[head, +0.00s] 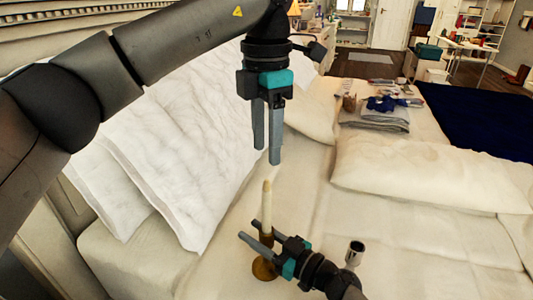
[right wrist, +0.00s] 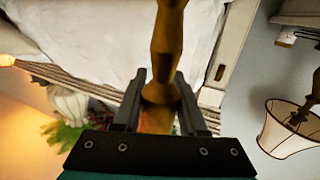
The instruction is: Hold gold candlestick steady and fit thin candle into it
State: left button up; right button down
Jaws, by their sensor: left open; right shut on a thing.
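The gold candlestick (head: 264,269) stands on the bed, its round base showing below my right gripper (head: 249,229). That gripper is shut on the candlestick's stem; the stem also shows between its fingers in the right wrist view (right wrist: 167,45). The thin cream candle (head: 266,204) stands upright at the top of the candlestick. Its lower end is close to the fingers, and I cannot tell how deep it sits. My left gripper (head: 267,155) is open and empty, pointing down just above the candle's tip and apart from it.
White pillows (head: 185,150) lean at the left, under my left arm. A long cream pillow (head: 425,175) lies at the right. Folded grey cloths (head: 375,118) with small items lie farther back. A silver cylinder (head: 355,252) shows beside my right arm. The sheet between is clear.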

jog(key=shift+c, duration=1.9)
grip_release()
jog(key=shift+d, duration=0.1)
